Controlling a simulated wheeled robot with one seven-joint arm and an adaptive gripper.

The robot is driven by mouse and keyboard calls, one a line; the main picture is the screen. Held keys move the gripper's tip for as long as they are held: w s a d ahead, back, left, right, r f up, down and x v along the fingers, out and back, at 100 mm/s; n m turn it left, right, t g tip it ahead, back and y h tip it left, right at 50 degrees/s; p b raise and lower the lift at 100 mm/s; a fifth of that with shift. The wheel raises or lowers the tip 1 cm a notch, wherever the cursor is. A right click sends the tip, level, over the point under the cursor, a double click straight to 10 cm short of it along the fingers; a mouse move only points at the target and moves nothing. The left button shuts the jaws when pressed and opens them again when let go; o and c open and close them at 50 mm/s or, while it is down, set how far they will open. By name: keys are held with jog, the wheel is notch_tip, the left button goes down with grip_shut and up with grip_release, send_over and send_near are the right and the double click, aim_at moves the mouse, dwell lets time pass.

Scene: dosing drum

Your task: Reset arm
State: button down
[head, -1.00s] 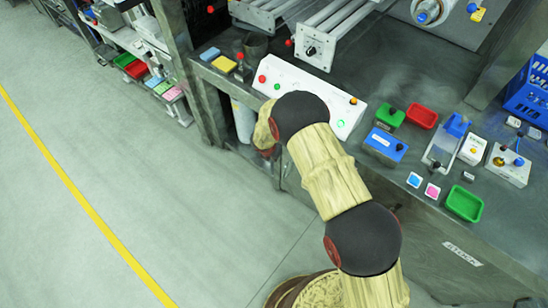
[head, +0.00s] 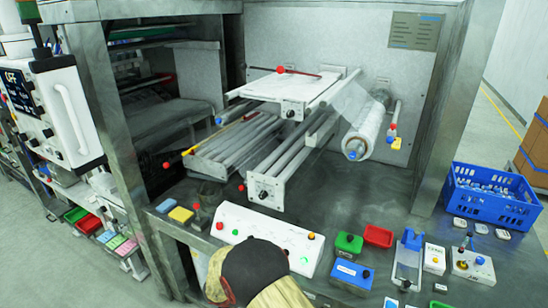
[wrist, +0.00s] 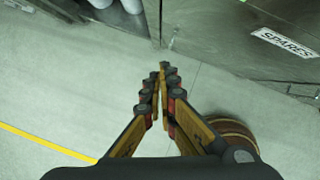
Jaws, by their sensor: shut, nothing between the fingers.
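My gripper (wrist: 162,75) shows in the wrist view with its two fingers together and nothing between them. It points down toward the grey floor, in front of a metal cabinet front with a SPARES label (wrist: 285,42). In the head view only part of my arm shows at the bottom, a black joint with tan links. The gripper itself is hidden from the head view.
A white button panel (head: 268,237) lies on the metal bench behind my arm. A blue box (head: 352,275), green tray (head: 349,243) and red tray (head: 378,236) sit to its right. A blue crate (head: 492,195) stands far right. Rollers (head: 235,145) rise behind. Open floor lies below the gripper.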

jog(key=s+a+r+n+g+y, duration=0.1)
jog(key=s+a+r+n+y, duration=0.2)
jog(key=n, duration=0.5)
jog(key=s+a+r+n+y, duration=0.1)
jog(key=s+a+n+y, duration=0.1)
jog(key=a+n, duration=0.35)
jog(key=s+d+r+n+g, duration=0.1)
jog(key=s+d+r+n, duration=0.15)
jog(key=r+n, duration=0.25)
jog(key=s+d+r+n+g+y+b, duration=0.1)
jog(key=s+d+r+n, duration=0.15)
jog(key=r+n, duration=0.2)
jog(key=s+d+r+n+g, duration=0.1)
jog(key=s+r+n, duration=0.2)
jog(key=r+n, duration=0.2)
jog(key=s+d+r+n+t+h+b, duration=0.1)
jog(key=s+d+r+n, duration=0.2)
jog(key=d, duration=0.9)
jog(key=s+d+r+n+t+h+b, duration=0.2)
jog(key=s+d+r+n, duration=0.1)
jog(key=s+d+r, duration=0.5)
jog(key=s+d+r+n+t+h+b, duration=0.1)
jog(key=s+d+r+n+t+h, duration=0.1)
jog(key=s+d+r, duration=0.4)
jog(key=d+r+n, duration=0.1)
jog(key=d+r, duration=0.4)
jog(key=d, duration=0.7)
jog(key=shift+s, duration=0.25)
